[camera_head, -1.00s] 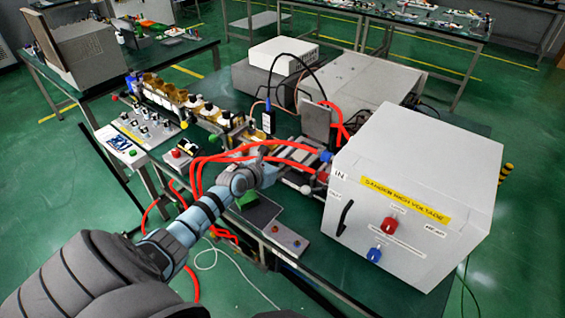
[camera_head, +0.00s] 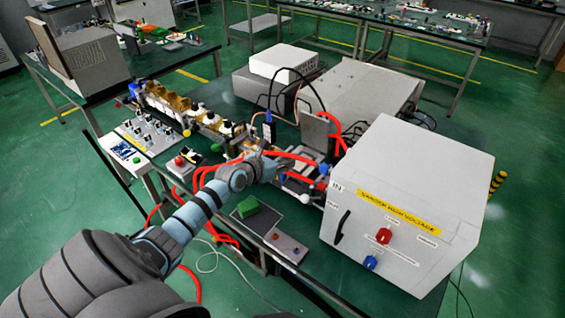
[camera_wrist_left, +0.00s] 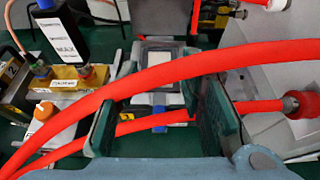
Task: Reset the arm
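My left arm reaches in from the lower left in the head view. Its left gripper (camera_head: 270,166) is over the workbench, left of the white high-voltage box (camera_head: 410,200). In the left wrist view the two dark green fingers (camera_wrist_left: 160,108) stand apart with nothing clamped between them. A thick red cable (camera_wrist_left: 170,72) crosses the wrist view in front of the fingers, and a thinner red rod or cable shows lower between them. In the head view, red cables (camera_head: 285,155) run close by the gripper; contact cannot be told. My right gripper is not in view.
A control panel (camera_head: 285,244) and a green block (camera_head: 257,212) lie near the bench's front edge. A row of yellow-brown components (camera_head: 190,108) stands at the left. Grey equipment (camera_head: 360,90) fills the back.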

